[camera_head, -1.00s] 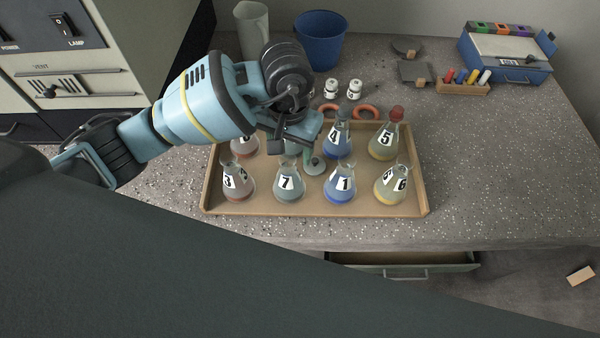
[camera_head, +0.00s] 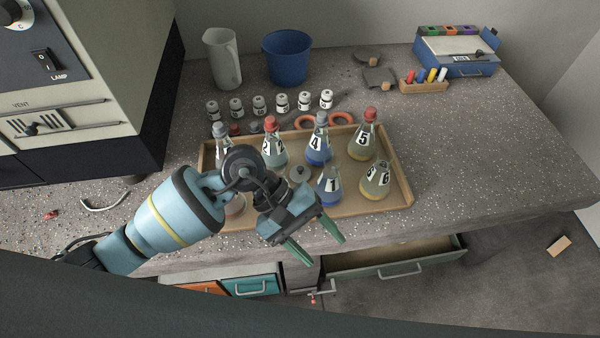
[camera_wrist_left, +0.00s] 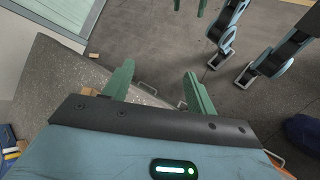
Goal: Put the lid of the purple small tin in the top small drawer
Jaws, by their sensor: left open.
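My left gripper (camera_head: 320,247) is open and empty. It hangs over the bench's front edge, above the drawers; its green fingers also show apart in the left wrist view (camera_wrist_left: 160,88). Under the bench front are a small orange drawer (camera_head: 196,289) and a small teal drawer (camera_head: 250,285), both of which look shut. A wide drawer (camera_head: 400,261) to their right stands open. A purple piece (camera_head: 468,30) sits in a row at the back right; I cannot tell whether it is the tin. I cannot make out its lid. Green prongs at the wrist view's top may be my right gripper.
A wooden tray (camera_head: 404,185) holds several numbered flasks, close behind my left gripper. Small white jars (camera_head: 283,101), a blue bucket (camera_head: 288,56) and a jug (camera_head: 222,58) stand behind it. A blue box (camera_head: 454,63) is at the back right. The bench's right side is clear.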

